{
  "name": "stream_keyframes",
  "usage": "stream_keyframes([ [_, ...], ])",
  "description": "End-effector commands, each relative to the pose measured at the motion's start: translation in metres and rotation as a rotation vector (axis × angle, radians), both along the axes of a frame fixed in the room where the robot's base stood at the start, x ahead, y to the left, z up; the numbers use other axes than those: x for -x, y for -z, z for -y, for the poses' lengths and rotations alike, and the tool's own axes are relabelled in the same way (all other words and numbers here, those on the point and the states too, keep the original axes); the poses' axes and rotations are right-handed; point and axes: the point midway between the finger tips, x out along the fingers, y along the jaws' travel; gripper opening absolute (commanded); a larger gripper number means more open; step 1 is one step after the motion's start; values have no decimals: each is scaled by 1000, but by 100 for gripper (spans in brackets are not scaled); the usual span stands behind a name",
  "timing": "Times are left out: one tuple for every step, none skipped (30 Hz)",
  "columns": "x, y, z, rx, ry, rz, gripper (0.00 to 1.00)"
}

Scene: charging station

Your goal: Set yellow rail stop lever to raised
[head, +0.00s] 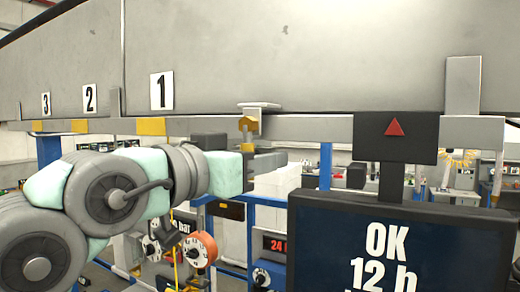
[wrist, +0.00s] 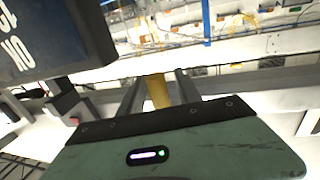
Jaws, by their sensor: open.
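The yellow rail stop lever (head: 247,124) is at the grey rail, just below a small grey bracket, in the head view. My gripper's dark parts hide some of it, and I cannot tell its angle. In the wrist view the yellow lever (wrist: 158,92) shows as a short bar between the two grey fingers. My gripper (wrist: 160,88) is open, with a finger on either side of the lever and visible gaps. In the head view my gripper (head: 262,162) is at the rail's lower edge, at the lever, with my arm coming from the left.
The grey rail (head: 310,128) runs across the head view, with yellow marks under the number plates at left. A black sign with a red triangle (head: 394,127) and a dark display (head: 400,245) reading OK stand at right. Blue posts and equipment are behind.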

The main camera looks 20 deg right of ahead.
Motion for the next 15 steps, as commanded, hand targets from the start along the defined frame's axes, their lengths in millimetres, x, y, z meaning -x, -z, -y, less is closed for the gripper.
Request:
stream_keyframes([
  [-1,0,1,0,0,0,41],
  [-1,0,1,0,-1,0,41],
  [-1,0,2,0,-1,0,41],
  [-1,0,1,0,-1,1,41],
  [-1,0,1,0,-1,1,41],
  [-1,0,1,0,-1,1,41],
  [-1,0,1,0,-1,1,41],
  [-1,0,1,0,-1,1,41],
  [-1,0,1,0,-1,1,38],
  [-1,0,1,0,-1,1,36],
  [-1,0,1,0,-1,1,33],
  [-1,0,1,0,-1,1,30],
  [-1,0,1,0,-1,1,27],
  [-1,0,1,0,-1,1,25],
  [-1,0,1,0,-1,1,22],
])
